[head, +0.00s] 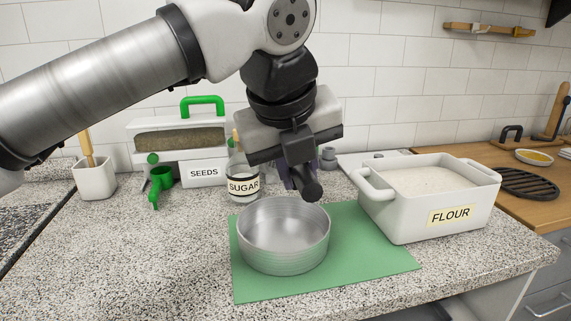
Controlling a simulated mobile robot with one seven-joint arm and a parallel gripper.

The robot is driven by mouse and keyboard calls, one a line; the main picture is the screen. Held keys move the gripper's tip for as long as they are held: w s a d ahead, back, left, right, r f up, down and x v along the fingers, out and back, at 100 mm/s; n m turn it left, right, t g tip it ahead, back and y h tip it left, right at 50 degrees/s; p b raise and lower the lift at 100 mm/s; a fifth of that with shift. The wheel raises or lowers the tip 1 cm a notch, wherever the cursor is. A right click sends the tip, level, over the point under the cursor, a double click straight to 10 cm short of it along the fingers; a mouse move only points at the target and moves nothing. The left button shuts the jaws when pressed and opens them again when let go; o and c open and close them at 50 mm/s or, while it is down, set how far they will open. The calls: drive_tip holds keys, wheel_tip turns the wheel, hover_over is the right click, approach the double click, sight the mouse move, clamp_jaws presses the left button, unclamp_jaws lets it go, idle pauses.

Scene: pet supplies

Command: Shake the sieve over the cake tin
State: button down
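A round silver cake tin (284,252) stands upright and open on a green mat (375,258). The part of its inside that shows looks empty. My gripper (306,178) points down just above and behind the tin's far rim, apart from it. A dark bar with a rounded end (312,190) shows at the fingers, with purplish parts beside it. It may be a handle, but I cannot tell whether the fingers are closed on it. No sieve mesh or bowl can be made out; the gripper hides what is behind it.
A white FLOUR container (408,215) filled with pale powder stands right of the tin. A SUGAR jar (243,187) and a green-handled SEEDS dispenser (180,140) stand behind left. A white pot (95,180) is further left. The front left counter is clear.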

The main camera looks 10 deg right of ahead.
drive_tip(key=shift+s+a, duration=0.1)
drive_tip(key=shift+a, duration=0.25)
drive_tip(key=shift+d, duration=0.45)
drive_tip(key=shift+a, duration=0.15)
idle(0.6)
